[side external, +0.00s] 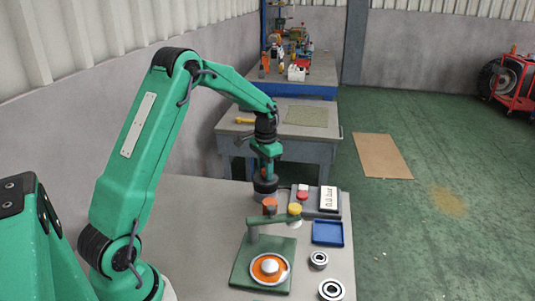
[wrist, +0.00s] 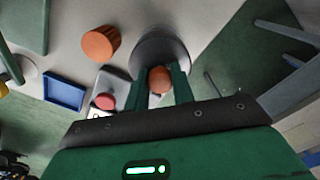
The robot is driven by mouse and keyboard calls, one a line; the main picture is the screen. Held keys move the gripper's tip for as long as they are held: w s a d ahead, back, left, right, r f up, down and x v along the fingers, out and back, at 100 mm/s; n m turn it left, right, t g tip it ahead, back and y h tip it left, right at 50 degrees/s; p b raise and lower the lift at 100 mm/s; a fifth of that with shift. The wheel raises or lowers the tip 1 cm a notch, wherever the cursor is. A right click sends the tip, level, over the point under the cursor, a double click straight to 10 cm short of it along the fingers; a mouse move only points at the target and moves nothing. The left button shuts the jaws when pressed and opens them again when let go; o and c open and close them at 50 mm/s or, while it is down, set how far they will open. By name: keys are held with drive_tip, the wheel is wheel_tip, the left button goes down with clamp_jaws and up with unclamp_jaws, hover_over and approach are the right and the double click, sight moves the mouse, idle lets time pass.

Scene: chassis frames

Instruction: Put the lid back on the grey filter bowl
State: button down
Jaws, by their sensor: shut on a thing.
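My gripper (wrist: 160,88) is shut on the small orange-brown knob (wrist: 159,79) of what looks like the lid, with a green finger on each side. A round grey shape (wrist: 150,46) lies beyond the knob in the wrist view; lid and bowl are hard to tell apart there. In the side external view my gripper (side external: 265,174) points down at the back of the near table, above a dark grey round body (side external: 265,187). The knob is hidden there. I cannot tell whether the lid touches the bowl's rim.
An orange-brown cylinder (side external: 270,205) stands close in front, also in the wrist view (wrist: 100,42). To the right are a control box with a red button (side external: 303,196) and a blue tray (side external: 328,232). A green fixture with an orange disc (side external: 269,268) and metal rings (side external: 331,289) are nearer.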

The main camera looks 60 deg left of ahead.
idle(0.8)
drive_tip(key=c, duration=0.6)
unclamp_jaws()
drive_tip(key=shift+c, duration=0.2)
drive_tip(key=shift+r, duration=0.1)
drive_tip(key=shift+r, duration=3.4)
clamp_jaws()
